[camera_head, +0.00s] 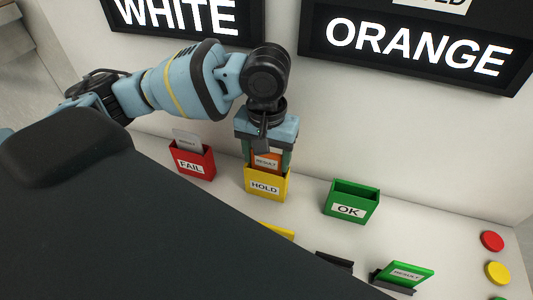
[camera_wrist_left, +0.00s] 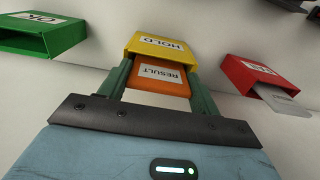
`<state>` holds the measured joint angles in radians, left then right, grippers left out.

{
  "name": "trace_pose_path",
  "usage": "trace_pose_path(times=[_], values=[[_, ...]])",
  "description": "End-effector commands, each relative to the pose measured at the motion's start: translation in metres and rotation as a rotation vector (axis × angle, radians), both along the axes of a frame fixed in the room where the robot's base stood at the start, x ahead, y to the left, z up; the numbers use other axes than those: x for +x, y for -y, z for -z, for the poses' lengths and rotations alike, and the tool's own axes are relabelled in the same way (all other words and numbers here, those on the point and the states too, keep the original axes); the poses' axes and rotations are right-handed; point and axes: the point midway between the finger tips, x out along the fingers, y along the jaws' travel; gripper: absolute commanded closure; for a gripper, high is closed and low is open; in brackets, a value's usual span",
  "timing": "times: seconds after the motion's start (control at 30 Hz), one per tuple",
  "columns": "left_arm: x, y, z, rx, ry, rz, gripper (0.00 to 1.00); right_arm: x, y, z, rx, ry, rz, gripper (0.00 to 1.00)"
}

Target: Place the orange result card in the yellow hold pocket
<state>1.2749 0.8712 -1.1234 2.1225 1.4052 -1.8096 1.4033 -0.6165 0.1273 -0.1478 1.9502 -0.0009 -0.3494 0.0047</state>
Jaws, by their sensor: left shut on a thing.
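The orange result card (camera_head: 266,157) is held upright between the fingers of my left gripper (camera_head: 267,163), which is shut on it. Its lower part is inside the mouth of the yellow HOLD pocket (camera_head: 267,191), hidden by the pocket's front wall. In the left wrist view the orange card (camera_wrist_left: 161,88) runs into the opening of the yellow pocket (camera_wrist_left: 161,46), with the green fingers of my left gripper (camera_wrist_left: 159,78) on either side of it. I cannot tell whether the card touches the pocket's bottom. My right gripper is not in view.
A red FAIL pocket (camera_head: 195,166) holding a grey card (camera_head: 186,140) stands to the left. An empty green OK pocket (camera_head: 350,204) stands to the right. A green card (camera_head: 409,273) leans in a dark holder in front. Round red (camera_head: 492,241) and yellow (camera_head: 498,273) buttons are at far right.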

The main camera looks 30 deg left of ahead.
Motion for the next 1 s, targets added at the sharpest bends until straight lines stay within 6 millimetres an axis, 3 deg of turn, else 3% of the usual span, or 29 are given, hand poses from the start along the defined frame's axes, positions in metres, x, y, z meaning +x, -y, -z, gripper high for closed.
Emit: trace_pose_path(times=[0.27,0.3,0.47,0.77,1.0], values=[[0.000,0.000,0.002,0.000,0.001,-0.001,0.59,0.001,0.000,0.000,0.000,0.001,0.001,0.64],[0.000,0.000,0.002,0.000,0.001,-0.001,0.34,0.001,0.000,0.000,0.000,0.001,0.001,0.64],[0.000,0.000,0.002,0.000,0.001,-0.001,0.15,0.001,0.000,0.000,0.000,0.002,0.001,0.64],[0.000,0.000,0.001,0.000,0.002,-0.001,0.15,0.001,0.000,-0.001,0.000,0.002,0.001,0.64],[0.001,0.000,-0.027,0.000,0.005,0.000,0.15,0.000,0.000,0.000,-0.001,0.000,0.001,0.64]])
